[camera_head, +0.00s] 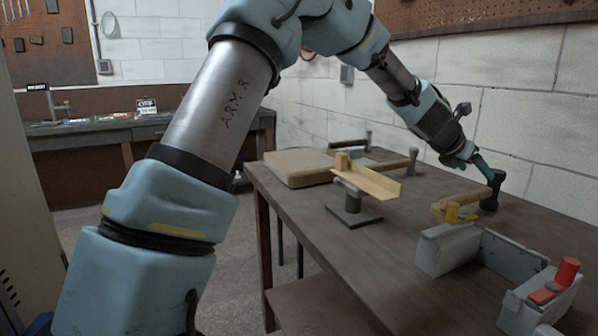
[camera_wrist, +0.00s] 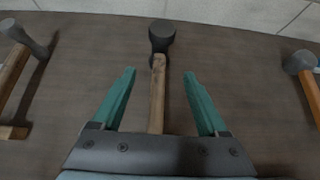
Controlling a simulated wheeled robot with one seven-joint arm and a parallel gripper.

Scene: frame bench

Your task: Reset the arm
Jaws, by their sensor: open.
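My arm reaches over the workbench (camera_head: 310,230) from the left in the head view. My gripper (camera_head: 481,163) is at the far side of the bench, close by a hammer with a dark head (camera_head: 492,190). In the wrist view, the two green fingers of my gripper (camera_wrist: 161,76) are spread apart. The hammer's wooden handle (camera_wrist: 157,95) runs between them, with its dark head (camera_wrist: 161,38) beyond the fingertips. The fingers show a gap on both sides of the handle, and nothing is gripped.
Other hammers lie left (camera_wrist: 14,75) and right (camera_wrist: 303,68) in the wrist view. A grey fixture with a red clamp (camera_head: 567,272), a yellow angled piece on a stand (camera_head: 370,180) and a tan block (camera_head: 298,166) stand on the bench. A block wall (camera_head: 530,100) rises behind.

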